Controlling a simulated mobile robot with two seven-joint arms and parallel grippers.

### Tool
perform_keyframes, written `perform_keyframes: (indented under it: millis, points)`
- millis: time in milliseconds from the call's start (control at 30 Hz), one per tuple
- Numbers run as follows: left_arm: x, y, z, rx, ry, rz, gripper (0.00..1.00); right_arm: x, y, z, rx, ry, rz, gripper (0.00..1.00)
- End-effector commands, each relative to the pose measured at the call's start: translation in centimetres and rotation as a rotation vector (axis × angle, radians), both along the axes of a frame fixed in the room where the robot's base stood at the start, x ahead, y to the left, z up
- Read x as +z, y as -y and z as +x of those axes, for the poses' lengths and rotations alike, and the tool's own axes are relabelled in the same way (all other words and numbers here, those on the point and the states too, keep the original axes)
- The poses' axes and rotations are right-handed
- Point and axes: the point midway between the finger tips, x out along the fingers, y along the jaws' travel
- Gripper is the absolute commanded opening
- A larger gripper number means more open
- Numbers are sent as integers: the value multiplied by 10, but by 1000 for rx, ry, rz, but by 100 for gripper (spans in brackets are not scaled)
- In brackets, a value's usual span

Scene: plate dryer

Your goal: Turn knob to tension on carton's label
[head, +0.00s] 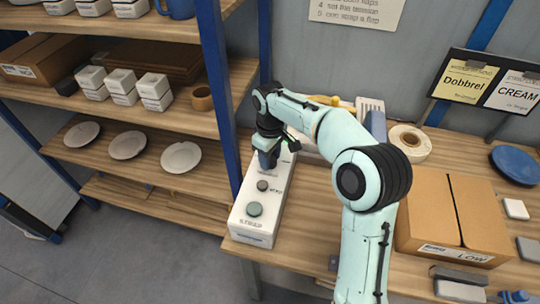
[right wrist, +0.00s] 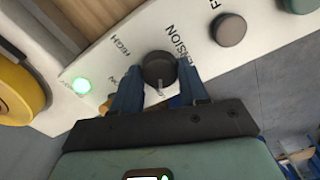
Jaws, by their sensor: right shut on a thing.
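A white control box (head: 240,222) stands along the left end of the bench, with several round knobs on its top. My right gripper (head: 267,158) reaches down onto its far part. In the right wrist view, the fingers of my right gripper (right wrist: 158,88) are shut on a dark grey knob (right wrist: 160,67) beside the printed word TENSION. A small white mark shows on the knob's side nearest the gripper. HIGH is printed to the knob's left; other lettering there is partly hidden. The brown carton (head: 440,215) on the bench carries a white label (head: 456,254) reading LOW. My left gripper is not in view.
A green light (right wrist: 81,86) glows on the box, near a yellow roll (right wrist: 15,90). A second grey knob (right wrist: 229,29) sits beside the held one. A wooden shelf (head: 150,175) with plates and small boxes stands left; a tape roll (head: 410,140) lies behind the carton.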

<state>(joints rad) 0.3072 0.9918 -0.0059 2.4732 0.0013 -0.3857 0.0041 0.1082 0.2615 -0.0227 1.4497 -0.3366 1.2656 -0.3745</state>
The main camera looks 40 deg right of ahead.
Motion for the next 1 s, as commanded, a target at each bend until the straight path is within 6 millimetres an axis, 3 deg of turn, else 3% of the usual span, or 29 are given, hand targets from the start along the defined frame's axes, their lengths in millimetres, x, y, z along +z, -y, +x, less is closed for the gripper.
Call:
perform_keyframes:
  millis: [133, 167, 200, 233, 633, 1000]
  points:
    - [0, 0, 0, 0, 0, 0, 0, 1, 0, 0, 1, 2, 0, 13]
    - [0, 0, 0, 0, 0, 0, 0, 1, 0, 0, 1, 2, 0, 53]
    - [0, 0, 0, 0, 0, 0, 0, 1, 0, 0, 1, 2, 0, 66]
    - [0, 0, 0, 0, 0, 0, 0, 1, 0, 0, 1, 1, -1, 69]
    - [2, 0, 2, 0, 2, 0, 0, 10, 0, 1, 0, 3, 0, 69]
    - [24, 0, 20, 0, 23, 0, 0, 90, 0, 2, 0, 9, -1, 69]
